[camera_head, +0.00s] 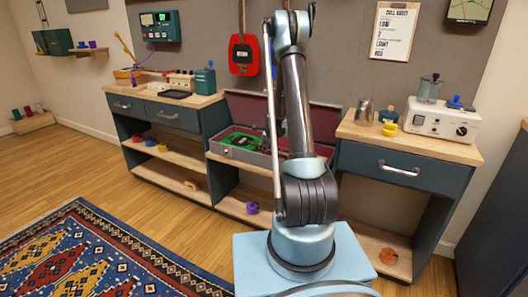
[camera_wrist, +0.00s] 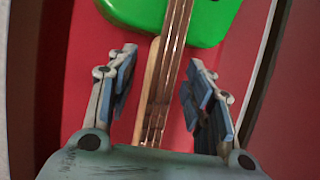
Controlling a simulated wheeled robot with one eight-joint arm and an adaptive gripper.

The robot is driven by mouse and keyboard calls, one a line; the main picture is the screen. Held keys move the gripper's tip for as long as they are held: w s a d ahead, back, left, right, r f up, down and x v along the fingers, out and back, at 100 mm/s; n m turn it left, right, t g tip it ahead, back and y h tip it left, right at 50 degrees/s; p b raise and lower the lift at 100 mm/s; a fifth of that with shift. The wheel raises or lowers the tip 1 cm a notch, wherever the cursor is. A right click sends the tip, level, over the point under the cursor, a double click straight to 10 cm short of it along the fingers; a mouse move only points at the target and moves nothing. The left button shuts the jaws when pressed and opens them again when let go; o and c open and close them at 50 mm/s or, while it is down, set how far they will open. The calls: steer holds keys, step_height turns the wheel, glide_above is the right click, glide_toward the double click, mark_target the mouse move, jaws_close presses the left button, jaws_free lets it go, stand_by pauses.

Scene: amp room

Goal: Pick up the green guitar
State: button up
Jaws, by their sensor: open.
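The green guitar (camera_wrist: 212,18) lies on red lining in the wrist view, its bright green body at the top edge and its neck with strings (camera_wrist: 160,95) running down the middle. My gripper (camera_wrist: 160,78) is open, with one blue-padded finger on each side of the neck and a gap to both. The fingers do not grip it. In the head view, a green and black piece (camera_head: 240,140) shows in the open case (camera_head: 265,104) left of my arm. My arm covers part of the case, and I cannot make out my gripper there.
The case sits on a low shelf between two dark cabinets with wooden tops. The right top (camera_head: 430,144) holds a metal cup (camera_head: 364,112) and a white appliance (camera_head: 440,122). A red instrument (camera_head: 244,55) hangs on the wall. A patterned rug (camera_head: 85,255) lies at left.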

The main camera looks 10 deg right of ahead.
steer(key=shift+w+f, duration=0.1)
steer(key=shift+f, duration=0.15)
jaws_close()
stand_by(0.3)
